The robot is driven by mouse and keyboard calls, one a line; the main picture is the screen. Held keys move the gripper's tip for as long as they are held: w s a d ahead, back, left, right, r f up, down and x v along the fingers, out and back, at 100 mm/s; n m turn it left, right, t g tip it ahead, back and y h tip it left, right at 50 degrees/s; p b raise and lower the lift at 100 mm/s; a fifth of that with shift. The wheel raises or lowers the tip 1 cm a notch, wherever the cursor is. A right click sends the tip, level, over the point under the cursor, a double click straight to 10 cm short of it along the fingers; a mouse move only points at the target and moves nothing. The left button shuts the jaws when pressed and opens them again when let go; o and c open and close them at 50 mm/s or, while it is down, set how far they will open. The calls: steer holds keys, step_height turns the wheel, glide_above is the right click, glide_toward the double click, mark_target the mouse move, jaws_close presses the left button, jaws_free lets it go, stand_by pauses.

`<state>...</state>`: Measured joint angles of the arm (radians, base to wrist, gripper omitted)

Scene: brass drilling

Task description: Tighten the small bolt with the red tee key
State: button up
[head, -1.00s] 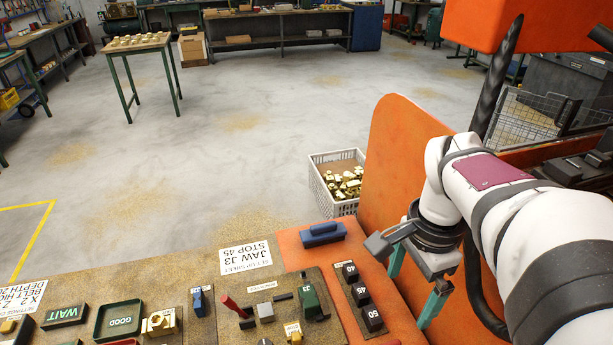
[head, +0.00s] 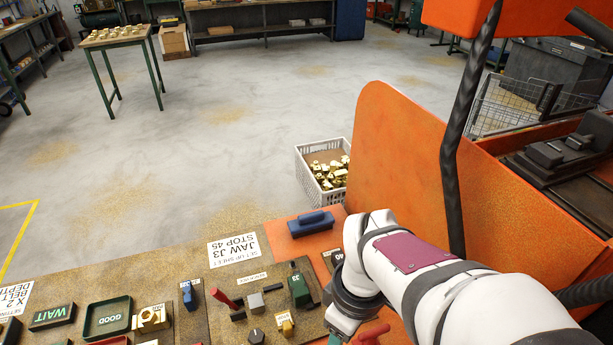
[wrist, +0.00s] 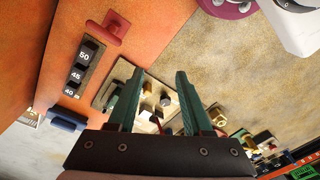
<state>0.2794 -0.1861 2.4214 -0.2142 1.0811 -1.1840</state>
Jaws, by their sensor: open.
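A red tee-shaped piece, seemingly the tee key, shows at the bottom of the head view (head: 373,333) beside my arm. In the wrist view the red tee key (wrist: 106,36) lies on the orange surface, beyond the numbered blocks. My gripper (wrist: 160,72) is open and empty, its two green fingers apart over the fixture plate (wrist: 112,91). In the head view my arm and the bottom edge hide most of it. A second red-handled piece (head: 222,298) leans on the fixture plate. I cannot tell which small part is the bolt.
Numbered stop blocks (wrist: 85,62) stand in a rack beside the plate. A green GOOD tray (head: 108,318) and a WAIT block (head: 52,317) stand left. A crate of brass parts (head: 324,176) sits beyond the bench.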

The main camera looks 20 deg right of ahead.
mark_target(375, 331)
steer(key=w+d+f+n, duration=0.1)
steer(key=d+f+n, duration=0.1)
steer(key=d+n, duration=0.1)
steer(key=w+d+f+n, duration=0.1)
steer(key=d+n, duration=0.2)
steer(key=n, duration=0.1)
steer(key=w+d+f+n, duration=0.1)
steer(key=d+f+n, duration=0.1)
steer(key=d+n, duration=0.1)
steer(key=shift+w+d+f+n+h, duration=0.3)
steer(key=shift+n+h, duration=0.1)
steer(key=shift+n, duration=0.3)
steer(key=shift+f, duration=0.35)
step_height(375, 331, down, 7)
steer(key=shift+f, duration=0.2)
jaws_close()
steer(key=shift+r, duration=0.1)
steer(key=shift+r, duration=2.5)
